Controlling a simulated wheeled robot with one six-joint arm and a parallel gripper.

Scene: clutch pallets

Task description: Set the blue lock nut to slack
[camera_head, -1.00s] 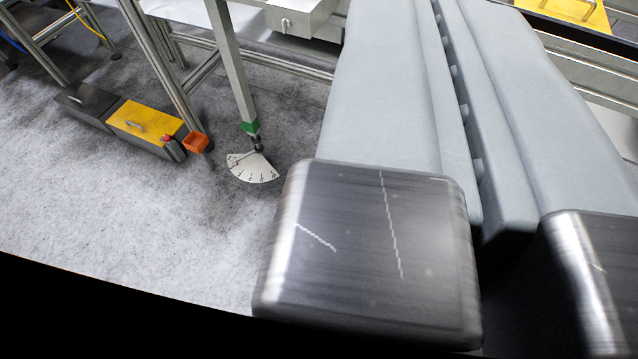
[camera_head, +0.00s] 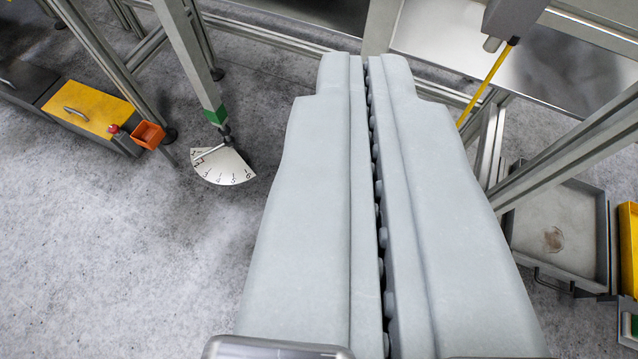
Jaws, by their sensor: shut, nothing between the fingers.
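My gripper (camera_head: 364,62) reaches up the middle of the camera view as two long pale grey fingers. They lie side by side with only a narrow dark seam between them, shut and empty. I see no blue lock nut in this view; the fingers hide part of the scene behind them. A frame leg with a green band (camera_head: 216,115) stands to the left of the fingers. At its foot is a white fan-shaped dial (camera_head: 224,168) with marks and a pointer near its top. The fingers appear apart from both.
An orange open box (camera_head: 148,135) sits by another leg at the left, beside a yellow-topped case (camera_head: 88,110). At the right are slanted metal rails, a yellow rod (camera_head: 487,85) and a grey tray (camera_head: 560,236). Grey floor (camera_head: 120,270) is clear at lower left.

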